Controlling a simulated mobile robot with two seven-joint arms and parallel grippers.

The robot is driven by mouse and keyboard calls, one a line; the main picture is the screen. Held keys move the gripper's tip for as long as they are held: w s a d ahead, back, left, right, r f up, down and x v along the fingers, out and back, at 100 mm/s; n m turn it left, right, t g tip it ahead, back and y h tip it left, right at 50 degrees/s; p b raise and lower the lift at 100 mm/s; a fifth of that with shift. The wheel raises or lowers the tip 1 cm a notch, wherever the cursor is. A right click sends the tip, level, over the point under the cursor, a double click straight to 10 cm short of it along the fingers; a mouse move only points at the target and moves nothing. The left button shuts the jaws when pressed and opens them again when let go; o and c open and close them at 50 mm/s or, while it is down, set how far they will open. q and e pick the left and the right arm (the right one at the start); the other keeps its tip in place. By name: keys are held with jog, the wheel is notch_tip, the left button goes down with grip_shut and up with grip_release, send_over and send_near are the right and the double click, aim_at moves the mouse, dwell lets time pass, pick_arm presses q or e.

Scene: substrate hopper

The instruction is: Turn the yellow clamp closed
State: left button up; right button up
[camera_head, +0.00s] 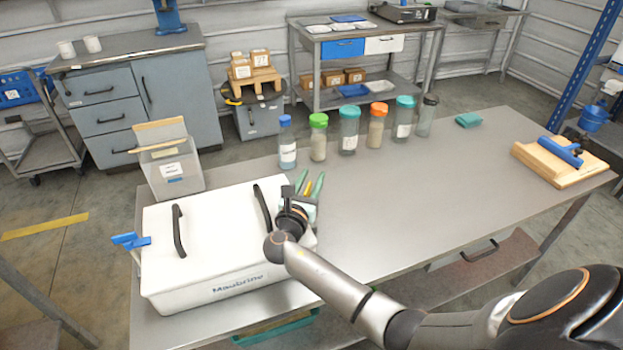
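A white hopper box (220,225) with a lid and two black handles stands on the left part of the grey table. A small yellow piece (308,187), which looks like the yellow clamp, shows at the box's right side. My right gripper (310,181) is there, its green fingertips apart on either side of the yellow piece. It looks open; whether a finger touches the clamp I cannot tell. The gripper's body and wrist hide most of the clamp. A blue clamp (130,241) sticks out from the box's left side. My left gripper is not in view.
Several lidded jars (348,131) stand in a row behind the box. A clear bin (172,168) stands at its back left corner. A wooden board with a blue clip (562,160) lies at the table's far right.

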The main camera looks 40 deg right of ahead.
jog(key=v, duration=1.2)
jog(key=shift+s+a, duration=0.1)
jog(key=shift+a, duration=0.15)
jog(key=shift+o, duration=0.4)
